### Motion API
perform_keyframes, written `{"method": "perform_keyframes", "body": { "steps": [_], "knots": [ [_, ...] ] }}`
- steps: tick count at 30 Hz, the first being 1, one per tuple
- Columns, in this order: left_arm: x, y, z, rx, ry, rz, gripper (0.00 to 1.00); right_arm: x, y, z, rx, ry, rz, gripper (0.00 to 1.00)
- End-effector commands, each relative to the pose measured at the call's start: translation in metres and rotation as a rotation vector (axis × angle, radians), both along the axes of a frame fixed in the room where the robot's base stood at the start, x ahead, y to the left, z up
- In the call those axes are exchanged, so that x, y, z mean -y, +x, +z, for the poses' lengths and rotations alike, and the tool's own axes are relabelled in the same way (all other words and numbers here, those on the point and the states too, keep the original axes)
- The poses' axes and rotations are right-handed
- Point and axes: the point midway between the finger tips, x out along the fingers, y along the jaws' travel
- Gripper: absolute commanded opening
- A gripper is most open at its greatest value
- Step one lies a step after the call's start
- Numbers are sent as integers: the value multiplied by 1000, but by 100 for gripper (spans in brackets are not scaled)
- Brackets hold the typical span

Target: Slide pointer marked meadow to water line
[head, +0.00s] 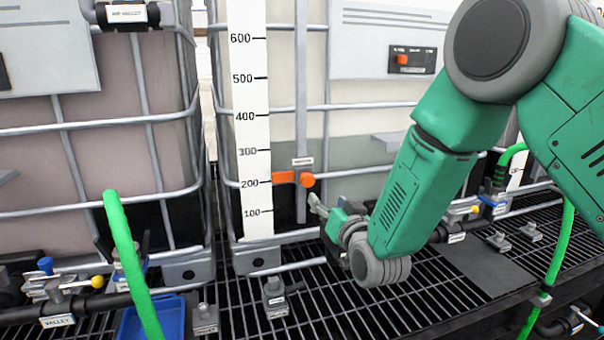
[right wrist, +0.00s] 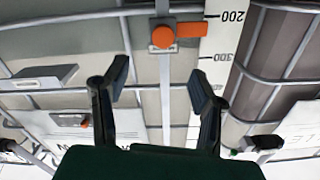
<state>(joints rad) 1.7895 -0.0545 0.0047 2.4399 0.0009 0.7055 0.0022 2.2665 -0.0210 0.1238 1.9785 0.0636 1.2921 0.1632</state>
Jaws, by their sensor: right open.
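An orange pointer (head: 284,177) with a round orange knob (head: 307,180) sits on a vertical grey rail in front of the middle tote. Its tip reaches the white scale (head: 252,130) a little above the 200 mark. The small label above the knob is too small to read. Behind the bars the tote (head: 350,185) looks grey-green low down and paler higher up, with the change slightly above the pointer. My right gripper (head: 322,208) is open and empty, below and right of the knob. In the right wrist view the upside-down pointer (right wrist: 190,30) lies beyond the open fingers (right wrist: 160,85). My left gripper is not in view.
Metal cage bars (head: 355,172) cross the tote front. A second tote (head: 90,150) stands at the left. A black box with an orange part (head: 402,59) is on the upper right panel. Green hoses (head: 133,265), valves and a blue tray (head: 150,318) lie low over the black grating.

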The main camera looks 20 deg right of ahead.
Motion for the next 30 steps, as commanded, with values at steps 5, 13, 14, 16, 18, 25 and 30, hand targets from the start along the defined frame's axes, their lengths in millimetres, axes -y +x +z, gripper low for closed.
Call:
{"method": "perform_keyframes", "body": {
  "steps": [5,13,14,16,18,25,30],
  "knots": [
    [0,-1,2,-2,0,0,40,-1,12,0,1,0,0,52],
    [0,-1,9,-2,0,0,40,-2,66,-1,-1,-1,0,52],
    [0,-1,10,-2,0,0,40,-2,73,-2,-2,-1,0,52],
    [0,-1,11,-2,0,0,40,-3,87,-1,-2,-1,1,52],
    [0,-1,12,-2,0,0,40,-3,99,-2,-2,-1,1,52],
    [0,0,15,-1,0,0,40,-5,128,-2,-2,-1,1,52],
    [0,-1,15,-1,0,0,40,-5,137,-2,-3,-1,1,52]
  ]
}}
